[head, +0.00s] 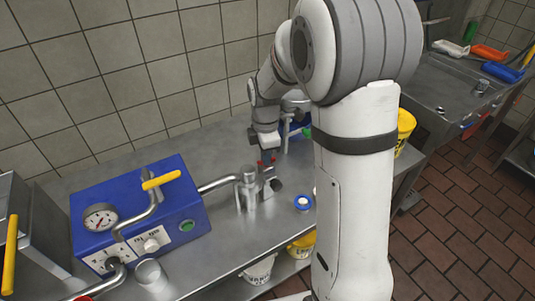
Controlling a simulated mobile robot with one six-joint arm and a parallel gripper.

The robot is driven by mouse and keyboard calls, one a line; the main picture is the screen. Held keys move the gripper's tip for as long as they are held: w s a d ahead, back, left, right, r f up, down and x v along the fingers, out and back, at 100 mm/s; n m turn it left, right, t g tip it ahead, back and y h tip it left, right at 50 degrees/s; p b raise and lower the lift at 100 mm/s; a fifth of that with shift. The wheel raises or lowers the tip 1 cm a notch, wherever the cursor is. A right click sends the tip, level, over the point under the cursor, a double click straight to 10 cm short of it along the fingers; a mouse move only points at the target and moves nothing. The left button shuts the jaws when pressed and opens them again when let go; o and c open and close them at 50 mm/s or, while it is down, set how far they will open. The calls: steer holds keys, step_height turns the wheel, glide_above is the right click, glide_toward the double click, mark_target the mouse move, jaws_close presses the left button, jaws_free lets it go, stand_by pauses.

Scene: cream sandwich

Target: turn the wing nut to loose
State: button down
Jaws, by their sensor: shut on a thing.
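My gripper (267,164), with red marks near its fingertips, points down at the right side of a metal pipe fitting (248,192) on the steel counter. It is shut on a small metal part there, which I take to be the wing nut. The fingers hide most of that part, and it is too small to make out its wings or how far it is turned. The fitting stands upright at the end of a metal pipe (219,183) that comes from a blue machine (173,216).
The blue machine has a gauge (100,217) and a yellow-handled lever (161,180). A metal cup (151,274) stands in front of it. A small blue-and-white round item (303,203) lies right of the fitting. A yellow tub (404,131) and a sink (452,92) are farther right.

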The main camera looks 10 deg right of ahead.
steer(key=shift+w+d, duration=0.15)
stand_by(0.3)
steer(key=c, duration=1.8)
jaws_free()
steer(key=shift+o, duration=1.2)
steer(key=shift+r, duration=0.1)
step_height(320, 180, up, 8)
steer(key=shift+f, duration=0.2)
